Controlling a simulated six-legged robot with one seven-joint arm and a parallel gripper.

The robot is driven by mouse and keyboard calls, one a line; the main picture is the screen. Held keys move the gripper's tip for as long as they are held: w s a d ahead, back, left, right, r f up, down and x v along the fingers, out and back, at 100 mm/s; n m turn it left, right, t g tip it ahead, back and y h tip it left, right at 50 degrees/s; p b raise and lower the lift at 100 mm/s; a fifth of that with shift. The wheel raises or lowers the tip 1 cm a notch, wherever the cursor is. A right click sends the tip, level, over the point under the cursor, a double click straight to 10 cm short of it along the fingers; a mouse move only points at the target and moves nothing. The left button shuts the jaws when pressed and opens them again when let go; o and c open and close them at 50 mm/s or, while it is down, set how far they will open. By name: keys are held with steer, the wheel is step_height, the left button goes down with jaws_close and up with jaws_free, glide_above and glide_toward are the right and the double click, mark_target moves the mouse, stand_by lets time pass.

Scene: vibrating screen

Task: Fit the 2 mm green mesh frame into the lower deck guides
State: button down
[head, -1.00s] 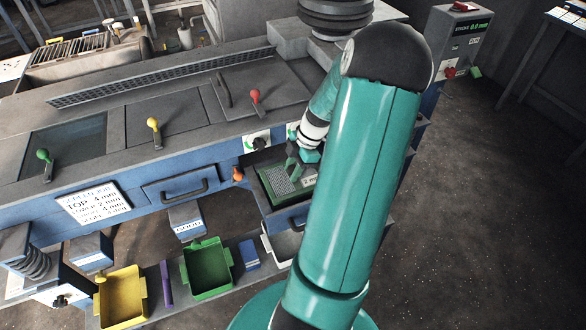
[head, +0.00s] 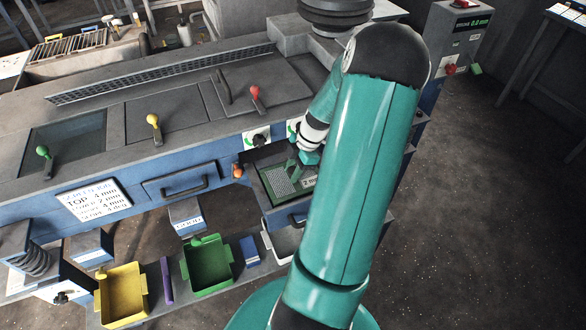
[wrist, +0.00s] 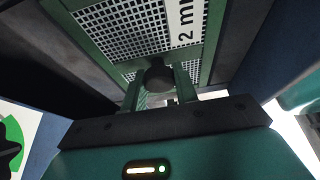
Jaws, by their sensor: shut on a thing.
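The green mesh frame (head: 281,182), with a "2 mm" label, lies in the open lower deck drawer (head: 268,207) on the front of the blue machine. The mesh and label fill the top of the wrist view (wrist: 125,28). My gripper (head: 299,165) is over the frame. In the wrist view my gripper (wrist: 158,80) is shut on the frame's dark knob-like grip. My arm hides the drawer's right part. I cannot tell whether the frame's edges sit inside the guides.
A shut drawer with a handle (head: 183,186) is to the left. A green tray (head: 206,267), a yellow tray (head: 122,294) and a white bin (head: 283,242) stand below. An orange knob (head: 238,171) is beside the open drawer. Dark floor is free at right.

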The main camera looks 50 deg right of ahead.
steer(key=shift+f, duration=0.4)
steer(key=c, duration=1)
jaws_free()
steer(key=v, duration=1.3)
steer(key=shift+r, duration=0.4)
steer(key=shift+d, duration=0.1)
